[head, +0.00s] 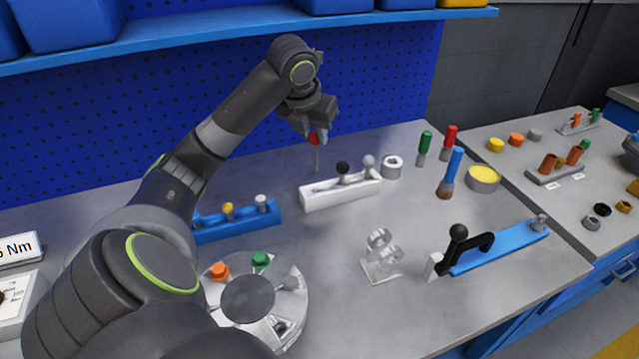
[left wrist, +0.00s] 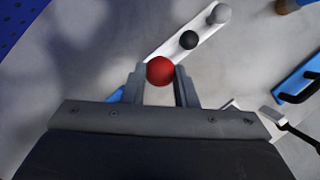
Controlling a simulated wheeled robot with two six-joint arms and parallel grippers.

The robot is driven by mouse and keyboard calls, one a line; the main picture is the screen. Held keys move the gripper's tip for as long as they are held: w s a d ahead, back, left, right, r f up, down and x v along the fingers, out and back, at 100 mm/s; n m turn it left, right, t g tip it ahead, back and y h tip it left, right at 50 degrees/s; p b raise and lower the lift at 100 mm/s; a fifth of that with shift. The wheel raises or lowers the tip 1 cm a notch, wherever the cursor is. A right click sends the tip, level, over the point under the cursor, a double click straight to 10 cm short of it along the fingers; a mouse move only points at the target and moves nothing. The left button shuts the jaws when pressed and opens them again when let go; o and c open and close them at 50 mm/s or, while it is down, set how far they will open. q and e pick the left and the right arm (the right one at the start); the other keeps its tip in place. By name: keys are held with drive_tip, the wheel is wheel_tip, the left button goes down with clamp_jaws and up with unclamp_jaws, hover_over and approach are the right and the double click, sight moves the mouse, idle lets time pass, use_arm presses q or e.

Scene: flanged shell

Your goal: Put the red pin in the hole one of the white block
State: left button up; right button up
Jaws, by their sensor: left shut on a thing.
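My left gripper (head: 313,122) is shut on the red pin (head: 316,139), whose round red head sits between the fingers. In the left wrist view the red head (left wrist: 161,70) fills the gap between the fingertips of my left gripper (left wrist: 160,80). The pin's thin grey shaft points down, above or just behind the left end of the white block. The white block (head: 342,196) lies on the table and bears a black-headed pin (head: 343,167) and a grey-headed pin (head: 368,162). I cannot tell whether the shaft tip touches anything. My right gripper is not in view.
A blue block (head: 238,223) with yellow and white pins stands left of the white block. A round grey carousel (head: 297,296) is in front. A metal ring (head: 392,167) stands right of the block. A clear stand (head: 381,262) and a blue black-handled fixture (head: 499,248) lie nearer.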

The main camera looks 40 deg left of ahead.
use_arm(q)
wheel_tip(320, 180, down, 10)
idle(0.5)
drive_tip(key=shift+s+r, duration=0.1)
drive_tip(key=o, duration=1)
drive_tip(key=v, duration=1.2)
drive_tip(key=shift+p, duration=0.4)
